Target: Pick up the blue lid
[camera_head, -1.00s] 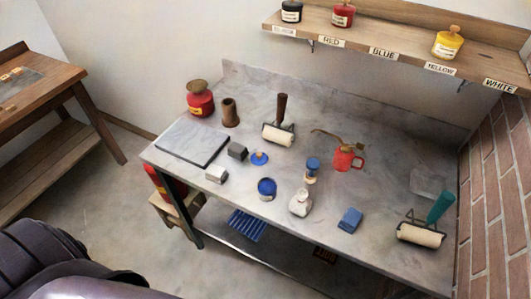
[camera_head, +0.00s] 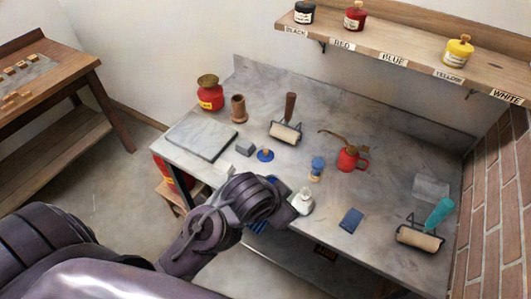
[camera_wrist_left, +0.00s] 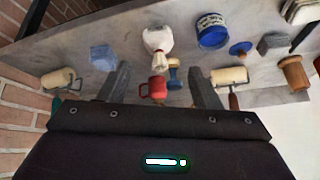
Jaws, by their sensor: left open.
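The blue lid (camera_head: 265,156), a small disc with a knob on top, lies on the grey table between a grey block and the paint roller. It also shows in the left wrist view (camera_wrist_left: 240,48), beside the open blue jar (camera_wrist_left: 212,30). My left gripper (camera_wrist_left: 158,68) is open and empty, its two fingers apart above the table; the lid is outside them, to the right in that view. My right gripper is not in view.
A white bottle (camera_head: 302,201) stands close to my left arm. A blue-topped stamp (camera_head: 317,167), a red oil can (camera_head: 350,160) and a roller (camera_head: 285,131) stand around the lid. A grey slab (camera_head: 202,138) lies left. The wall shelf (camera_head: 400,45) overhangs the back.

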